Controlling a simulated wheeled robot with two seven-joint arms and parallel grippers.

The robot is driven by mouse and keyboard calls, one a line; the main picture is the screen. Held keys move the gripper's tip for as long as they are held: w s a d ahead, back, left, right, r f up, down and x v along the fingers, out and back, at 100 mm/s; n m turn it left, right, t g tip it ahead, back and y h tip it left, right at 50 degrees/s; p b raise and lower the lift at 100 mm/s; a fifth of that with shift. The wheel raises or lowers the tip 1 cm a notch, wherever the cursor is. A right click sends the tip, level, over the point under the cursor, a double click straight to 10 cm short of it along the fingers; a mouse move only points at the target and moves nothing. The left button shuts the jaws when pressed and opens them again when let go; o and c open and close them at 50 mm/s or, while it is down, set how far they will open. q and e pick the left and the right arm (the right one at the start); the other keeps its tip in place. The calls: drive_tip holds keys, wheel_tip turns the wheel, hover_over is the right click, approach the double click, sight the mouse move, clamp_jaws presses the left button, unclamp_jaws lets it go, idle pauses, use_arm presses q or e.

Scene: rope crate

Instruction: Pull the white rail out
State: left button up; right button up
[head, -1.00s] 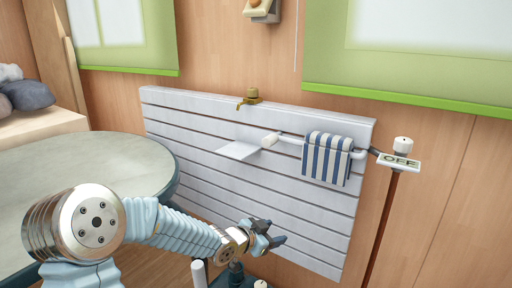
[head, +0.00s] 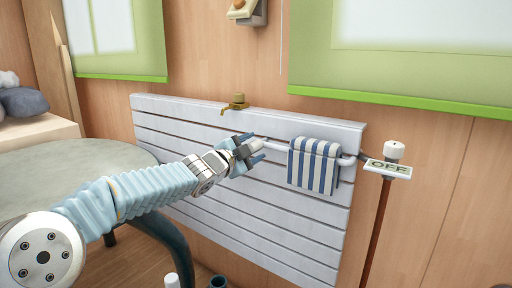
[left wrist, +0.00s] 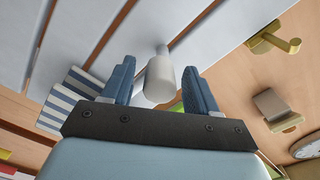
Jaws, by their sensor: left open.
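The white rail (head: 277,145) runs along the front of a white slatted panel. A blue-and-white striped towel (head: 314,166) hangs over it. The rail's left end has a white knob, which shows in the left wrist view (left wrist: 160,80). My left gripper (head: 258,151) is open at that end, its blue fingers on either side of the knob in the picture. In the left wrist view the gripper (left wrist: 160,88) shows a gap between each finger and the knob. My right gripper is not in view.
A round table (head: 70,170) is at the left. Green blinds (head: 400,99) hang above.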

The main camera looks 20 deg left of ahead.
use_arm(q)
drive_tip(key=shift+x, duration=1.1)
clamp_jaws()
